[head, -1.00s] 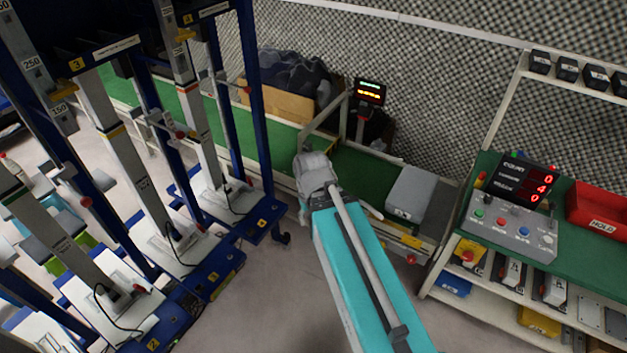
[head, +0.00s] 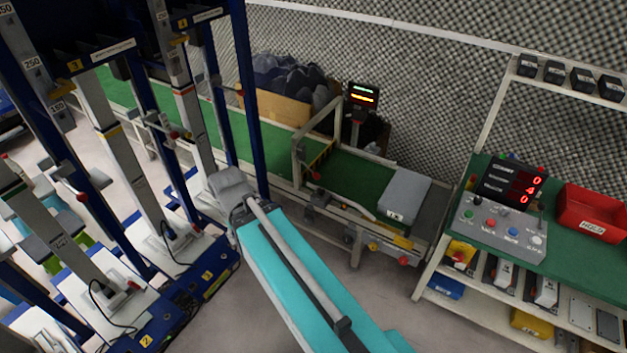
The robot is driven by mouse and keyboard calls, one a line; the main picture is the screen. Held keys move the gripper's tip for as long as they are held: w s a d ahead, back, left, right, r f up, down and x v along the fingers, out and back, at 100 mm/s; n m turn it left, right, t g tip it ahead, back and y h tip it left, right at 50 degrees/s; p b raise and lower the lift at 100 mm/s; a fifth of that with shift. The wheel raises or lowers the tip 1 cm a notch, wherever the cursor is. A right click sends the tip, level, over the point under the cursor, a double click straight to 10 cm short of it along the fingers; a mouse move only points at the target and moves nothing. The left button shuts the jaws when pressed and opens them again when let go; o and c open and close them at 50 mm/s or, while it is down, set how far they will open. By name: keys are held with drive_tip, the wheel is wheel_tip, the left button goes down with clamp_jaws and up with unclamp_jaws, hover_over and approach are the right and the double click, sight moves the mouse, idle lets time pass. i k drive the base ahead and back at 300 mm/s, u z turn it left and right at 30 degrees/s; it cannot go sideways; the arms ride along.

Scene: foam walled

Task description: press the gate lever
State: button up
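I cannot single out a gate lever for certain. A pale gate frame (head: 297,158) with a barred yellowish panel spans the green conveyor in the middle of the head view. A small red knob (head: 316,176) sits at its near side. The control box (head: 500,228) on the right bench has coloured buttons and a small upright stick at its right end. My teal arm reaches up from the bottom, its grey joint left of the gate frame and in front of the blue racks. No gripper fingers show.
Tall blue racks (head: 250,100) with white bases fill the left. A grey block (head: 404,196) lies on the conveyor's right end. A red tray (head: 591,213) and a counter display (head: 514,184) stand on the right bench.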

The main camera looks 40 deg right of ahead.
sight(316, 175)
drive_tip(key=k, duration=1.25)
drive_tip(key=z, duration=0.75)
drive_tip(key=i, duration=1)
